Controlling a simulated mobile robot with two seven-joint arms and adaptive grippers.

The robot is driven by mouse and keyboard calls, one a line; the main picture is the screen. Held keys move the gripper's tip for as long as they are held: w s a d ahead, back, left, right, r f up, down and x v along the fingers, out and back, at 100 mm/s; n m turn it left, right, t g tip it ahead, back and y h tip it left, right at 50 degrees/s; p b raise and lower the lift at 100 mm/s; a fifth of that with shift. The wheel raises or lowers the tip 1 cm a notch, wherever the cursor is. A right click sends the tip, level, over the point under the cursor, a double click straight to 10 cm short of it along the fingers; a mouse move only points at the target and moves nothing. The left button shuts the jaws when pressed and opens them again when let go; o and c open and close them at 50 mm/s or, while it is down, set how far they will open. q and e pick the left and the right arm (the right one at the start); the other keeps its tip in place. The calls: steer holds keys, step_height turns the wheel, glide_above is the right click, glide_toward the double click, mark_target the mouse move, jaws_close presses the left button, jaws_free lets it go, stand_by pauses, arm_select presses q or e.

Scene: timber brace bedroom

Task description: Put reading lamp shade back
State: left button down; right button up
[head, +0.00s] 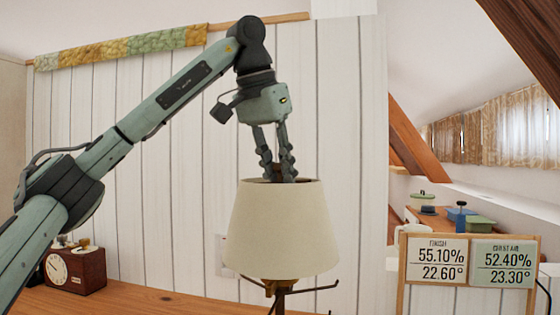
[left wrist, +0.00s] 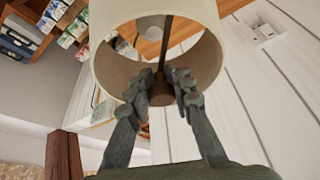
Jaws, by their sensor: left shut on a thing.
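The cream, tapered lamp shade (head: 284,230) is upright around the top of the dark lamp stand (head: 281,298), whose upper part it hides. I cannot tell whether the shade rests on the stand. My left gripper (head: 280,180) comes from above, with its fingertips inside the shade's top opening. In the left wrist view the fingers (left wrist: 160,88) close on a brown central fitting (left wrist: 161,98) inside the shade (left wrist: 103,45). A thin rod (left wrist: 164,45) runs beyond it. My right gripper is out of view.
A brown clock box (head: 76,270) stands on the wooden top (head: 150,300) at left. A framed display board (head: 467,262) stands at right, and a white plank wall (head: 170,180) is behind. A slanted timber brace (head: 412,140) rises at right.

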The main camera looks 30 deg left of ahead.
arm_select(q)
steer(key=shift+f, duration=3.55)
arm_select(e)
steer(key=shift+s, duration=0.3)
arm_select(q)
steer(key=c, duration=1.3)
jaws_free()
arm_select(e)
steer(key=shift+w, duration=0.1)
arm_select(q)
steer(key=v, duration=1.2)
